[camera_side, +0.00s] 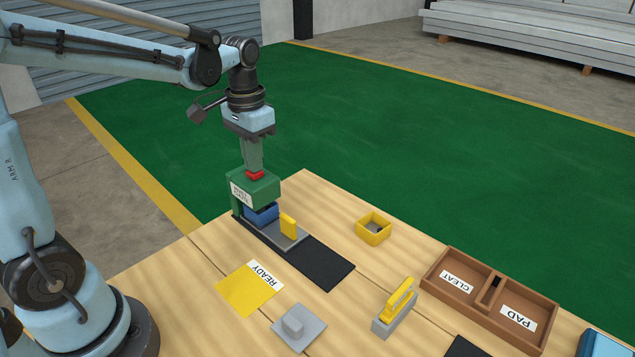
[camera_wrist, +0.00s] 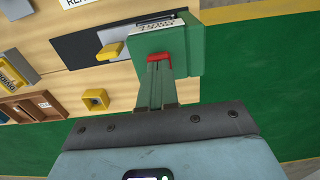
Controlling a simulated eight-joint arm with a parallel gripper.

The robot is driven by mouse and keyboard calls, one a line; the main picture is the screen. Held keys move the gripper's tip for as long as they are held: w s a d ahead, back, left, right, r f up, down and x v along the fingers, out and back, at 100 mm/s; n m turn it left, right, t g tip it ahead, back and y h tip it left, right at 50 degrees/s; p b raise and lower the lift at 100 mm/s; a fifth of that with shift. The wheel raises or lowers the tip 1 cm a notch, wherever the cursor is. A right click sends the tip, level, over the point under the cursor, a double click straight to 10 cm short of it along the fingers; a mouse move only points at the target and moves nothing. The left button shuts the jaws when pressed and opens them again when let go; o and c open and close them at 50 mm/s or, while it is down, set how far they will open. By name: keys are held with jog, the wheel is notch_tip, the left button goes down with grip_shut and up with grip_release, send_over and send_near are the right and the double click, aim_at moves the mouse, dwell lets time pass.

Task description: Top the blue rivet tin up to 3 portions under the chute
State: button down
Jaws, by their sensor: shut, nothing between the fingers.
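The blue rivet tin (camera_side: 262,214) sits under the green chute housing (camera_side: 262,189), on a grey slide plate (camera_side: 272,235) with a yellow upright tab (camera_side: 288,225). How much is in the tin cannot be seen. A red button (camera_side: 255,175) is on top of the chute. My gripper (camera_side: 254,168) points straight down with its fingers shut and empty, their tips at the button. In the wrist view my gripper (camera_wrist: 160,62) reaches the red button (camera_wrist: 159,56) on the green housing (camera_wrist: 185,50), which hides the tin.
A black strip (camera_side: 325,266) runs right of the slide plate. A yellow square tin (camera_side: 373,228), a yellow READY mat (camera_side: 240,292), a grey knobbed block (camera_side: 301,332), a yellow-handled grey block (camera_side: 393,312) and a brown CLEAT/PAD tray (camera_side: 488,293) stand apart around it.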

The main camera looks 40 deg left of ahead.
jog(key=shift+r, duration=1.65)
jog(key=shift+s+d+t, duration=0.3)
jog(key=shift+s+d, duration=0.1)
jog(key=shift+d, duration=0.05)
jog(key=s+d+f+t, duration=0.2)
jog(key=s+d+t, duration=0.4)
jog(key=shift+s+f+t, duration=0.15)
jog(key=shift+f+t, duration=0.1)
jog(key=shift+t, duration=0.05)
